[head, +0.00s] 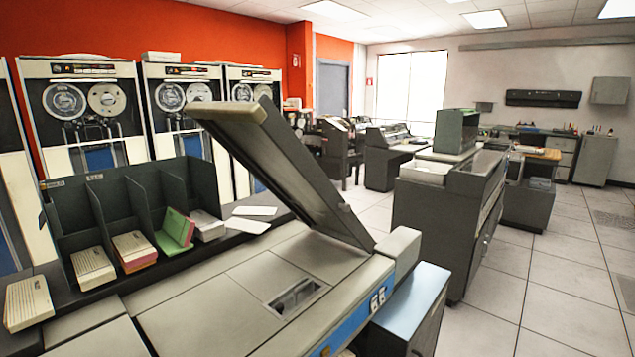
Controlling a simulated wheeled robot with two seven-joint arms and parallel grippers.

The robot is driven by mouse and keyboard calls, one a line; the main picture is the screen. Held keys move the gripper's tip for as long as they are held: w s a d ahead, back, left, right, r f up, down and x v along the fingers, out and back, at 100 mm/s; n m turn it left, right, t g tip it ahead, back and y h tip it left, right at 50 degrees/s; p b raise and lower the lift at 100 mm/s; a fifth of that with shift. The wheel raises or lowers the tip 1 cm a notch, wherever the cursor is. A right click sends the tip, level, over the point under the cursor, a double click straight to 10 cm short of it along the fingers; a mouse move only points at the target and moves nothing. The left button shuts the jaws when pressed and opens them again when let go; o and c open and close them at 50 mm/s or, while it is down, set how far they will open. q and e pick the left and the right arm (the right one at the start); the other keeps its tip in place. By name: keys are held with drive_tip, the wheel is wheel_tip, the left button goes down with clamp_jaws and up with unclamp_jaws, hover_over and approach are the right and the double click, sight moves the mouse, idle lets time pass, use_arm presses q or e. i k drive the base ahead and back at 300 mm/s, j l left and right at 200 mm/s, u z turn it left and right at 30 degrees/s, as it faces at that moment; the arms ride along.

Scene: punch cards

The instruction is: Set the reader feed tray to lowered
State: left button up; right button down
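The card reader (215,300) is a beige and grey machine with a blue front strip, close in front of me. Its feed tray (300,175) appears to be the long dark grey panel with a beige end cap. The panel is tilted up steeply, its lower end at the right of the reader top and its upper end raised toward the upper left. A recessed slot (297,297) shows in the reader top below it. Two small white switches (377,300) sit on the blue front strip. Neither of my grippers is in view.
A dark sorting rack (125,205) with several card decks stands left of the reader. A loose card deck (28,303) lies at the far left. Tape drives (85,110) line the orange wall. Another grey machine (440,215) stands to the right. The tiled floor (560,270) at right is clear.

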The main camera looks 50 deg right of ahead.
sight(256, 134)
drive_tip(key=l, duration=1.5)
drive_tip(key=i+l, duration=0.1)
drive_tip(key=l, duration=1.45)
